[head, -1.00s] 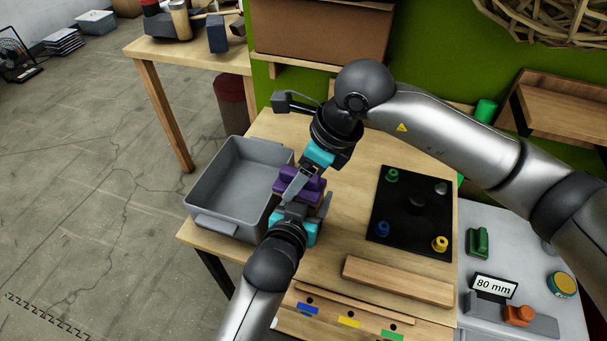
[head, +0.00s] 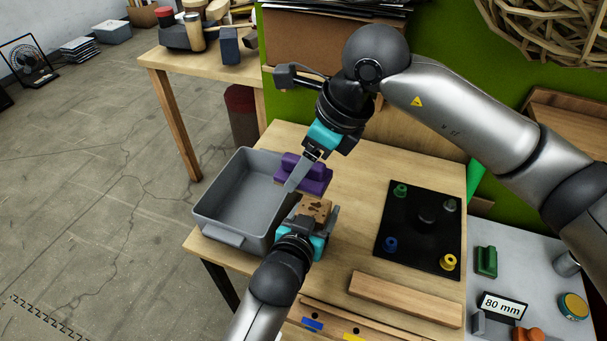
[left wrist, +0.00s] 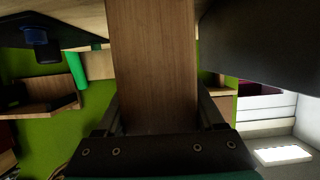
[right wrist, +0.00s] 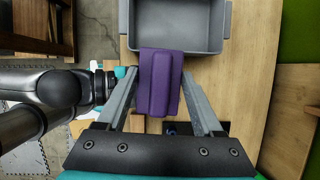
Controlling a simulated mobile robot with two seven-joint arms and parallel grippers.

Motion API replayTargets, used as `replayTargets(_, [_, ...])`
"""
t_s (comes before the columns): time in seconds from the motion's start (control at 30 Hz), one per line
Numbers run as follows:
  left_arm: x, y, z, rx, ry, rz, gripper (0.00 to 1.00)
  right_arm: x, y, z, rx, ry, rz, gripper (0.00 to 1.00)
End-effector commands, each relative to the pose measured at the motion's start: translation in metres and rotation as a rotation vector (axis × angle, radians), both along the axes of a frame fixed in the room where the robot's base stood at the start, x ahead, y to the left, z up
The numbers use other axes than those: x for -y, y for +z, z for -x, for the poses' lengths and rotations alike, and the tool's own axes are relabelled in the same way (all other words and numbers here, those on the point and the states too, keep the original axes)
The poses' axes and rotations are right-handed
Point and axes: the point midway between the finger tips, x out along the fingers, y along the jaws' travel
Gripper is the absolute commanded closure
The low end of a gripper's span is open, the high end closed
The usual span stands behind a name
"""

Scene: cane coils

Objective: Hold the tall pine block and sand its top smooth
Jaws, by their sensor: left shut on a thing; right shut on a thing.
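The tall pine block (head: 315,207) stands upright at the left part of the bench, its top bare with dark brown patches. My left gripper (head: 309,222) is shut on it from the near side. In the left wrist view the block's wooden side (left wrist: 152,70) fills the space between the fingers. My right gripper (head: 299,178) is shut on a purple sanding block (head: 303,172), behind the pine block in the head view and apart from its top. The purple block also shows between the fingers in the right wrist view (right wrist: 158,80). The pine block's lower part is hidden in the head view.
A grey bin (head: 218,232) stands close to the left of both grippers. A black mat (head: 413,252) with coloured pieces lies to the right. A wooden plank (head: 405,298) lies near the front edge. Bench between block and mat is clear.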

Motion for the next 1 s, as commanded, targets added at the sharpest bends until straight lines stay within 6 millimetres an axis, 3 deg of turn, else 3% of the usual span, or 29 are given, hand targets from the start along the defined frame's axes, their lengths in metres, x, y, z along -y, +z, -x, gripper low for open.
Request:
replayTargets(0.17, [0.001,-0.0019,0.0012,-0.006,-0.001,0.001,0.66,-0.0004,0.0134,-0.0001,0.002,0.0,-0.002,0.9])
replayTargets(0.43, [0.001,-0.0018,0.0011,-0.006,-0.001,0.001,0.66,-0.0002,0.0148,0.0003,0.0,0.0,-0.001,0.9])
replayTargets(0.47, [0.001,-0.0018,0.0011,-0.006,-0.001,0.001,0.27,-0.0002,0.0147,0.0002,0.0,0.0,-0.001,0.9])
replayTargets(0.5, [0.001,-0.0017,0.0011,-0.005,-0.001,0.001,0.22,-0.0002,0.0147,0.0002,0.0,0.0,-0.001,0.9])
replayTargets(0.7, [0.0007,-0.0006,0.0006,-0.002,-0.001,0.001,0.0,-0.0001,0.0145,0.0001,0.0,0.0,-0.001,0.9])
replayTargets(1.0, [-0.0003,0.0004,0.0021,0.0,-0.001,0.001,0.0,0.0,0.0144,0.0002,0.0,-0.001,-0.001,0.9])
